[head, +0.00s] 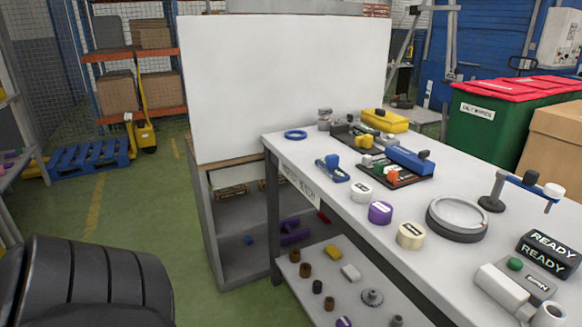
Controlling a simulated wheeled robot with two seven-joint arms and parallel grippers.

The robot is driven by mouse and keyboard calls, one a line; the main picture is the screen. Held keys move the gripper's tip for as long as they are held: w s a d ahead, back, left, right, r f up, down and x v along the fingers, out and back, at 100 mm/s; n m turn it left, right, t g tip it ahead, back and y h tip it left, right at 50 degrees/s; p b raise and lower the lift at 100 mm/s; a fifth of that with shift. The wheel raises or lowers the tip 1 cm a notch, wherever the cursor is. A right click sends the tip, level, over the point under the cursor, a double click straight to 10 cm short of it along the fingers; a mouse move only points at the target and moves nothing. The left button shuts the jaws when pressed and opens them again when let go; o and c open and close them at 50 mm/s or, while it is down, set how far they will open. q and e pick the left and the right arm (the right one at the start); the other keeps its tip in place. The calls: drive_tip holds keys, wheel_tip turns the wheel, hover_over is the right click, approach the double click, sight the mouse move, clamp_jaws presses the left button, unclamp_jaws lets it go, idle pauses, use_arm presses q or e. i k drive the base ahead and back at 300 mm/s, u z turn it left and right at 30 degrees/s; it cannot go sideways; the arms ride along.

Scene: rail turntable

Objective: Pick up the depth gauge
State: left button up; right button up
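A small blue and grey tool with a rounded blue knob (332,168) lies on the grey workbench (300,180) near its left edge. It may be the depth gauge, but it is too small to tell for sure. A longer blue device (409,159) sits to its right on a dark base with red and green parts. Neither of my grippers shows in the head view. A dark rounded part at the lower left is mine.
Near the tool are a blue ring (295,134), a yellow case (385,120) and several tape-like rolls, including a purple one (380,212). A round turntable (457,219) and a post with a blue arm (492,200) stand right. A white board (285,80) rises behind.

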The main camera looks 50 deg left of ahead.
sight(329, 165)
drive_tip(key=u, duration=2.7)
drive_tip(key=i, duration=1.45)
drive_tip(key=z, duration=1.05)
